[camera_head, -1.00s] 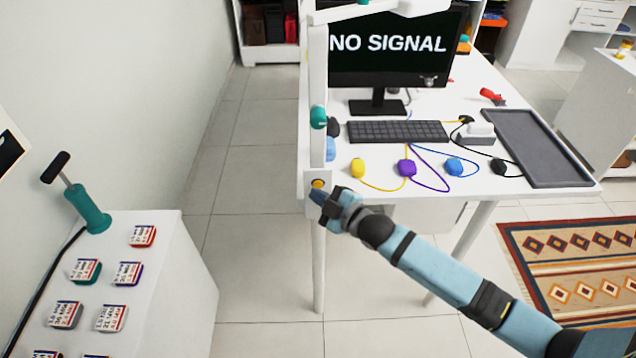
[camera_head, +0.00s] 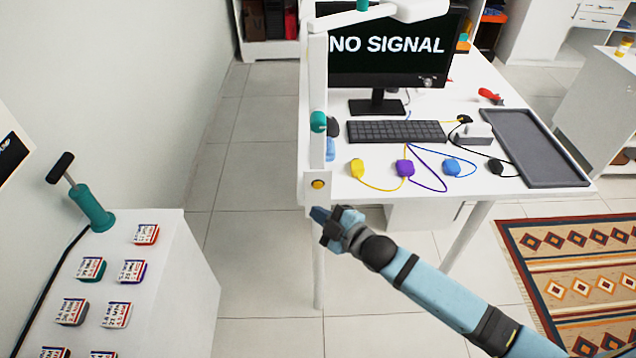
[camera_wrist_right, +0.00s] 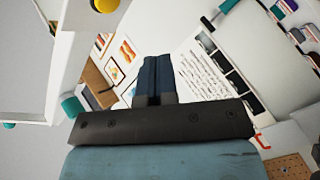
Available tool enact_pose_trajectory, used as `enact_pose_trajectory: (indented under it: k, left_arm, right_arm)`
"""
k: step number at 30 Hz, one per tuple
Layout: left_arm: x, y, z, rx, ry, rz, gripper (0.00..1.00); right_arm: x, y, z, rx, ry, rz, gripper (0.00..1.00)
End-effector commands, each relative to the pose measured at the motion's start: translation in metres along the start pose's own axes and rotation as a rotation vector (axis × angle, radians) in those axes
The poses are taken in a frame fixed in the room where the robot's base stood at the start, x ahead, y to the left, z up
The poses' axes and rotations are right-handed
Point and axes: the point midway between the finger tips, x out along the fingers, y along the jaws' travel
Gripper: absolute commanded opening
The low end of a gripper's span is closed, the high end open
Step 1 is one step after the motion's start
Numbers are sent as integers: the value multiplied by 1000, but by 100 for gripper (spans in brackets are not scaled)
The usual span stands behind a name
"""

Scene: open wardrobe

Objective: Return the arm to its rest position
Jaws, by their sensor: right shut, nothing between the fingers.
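My right arm (camera_head: 440,297) comes in from the lower right in the head view. Its gripper (camera_head: 318,214) is in front of the desk's near left corner, just below a yellow button (camera_head: 318,184) on a white post, and apart from it. In the right wrist view the two dark fingers (camera_wrist_right: 158,80) are together with nothing between them. The yellow button also shows at the top of the wrist view (camera_wrist_right: 105,4). My left gripper is in neither view.
The white desk (camera_head: 425,200) holds a monitor (camera_head: 390,50), a keyboard (camera_head: 396,131), several coloured plugs on cables and a grey tray (camera_head: 530,145). At left stands a white cabinet (camera_head: 180,290) with a green-handled tool (camera_head: 92,208) and several small labelled boxes. Tiled floor lies between.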

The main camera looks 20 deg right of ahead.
Motion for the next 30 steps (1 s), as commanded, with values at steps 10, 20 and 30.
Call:
enact_pose_trajectory:
  k: [10,20,30]
  left_arm:
    - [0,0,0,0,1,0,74]
    - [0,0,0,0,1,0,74]
    - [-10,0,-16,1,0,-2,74]
  right_arm:
    - [0,0,0,0,0,0,0]
    - [0,0,0,0,0,0,0]
    - [-58,-51,-1,320,-157,-36,0]
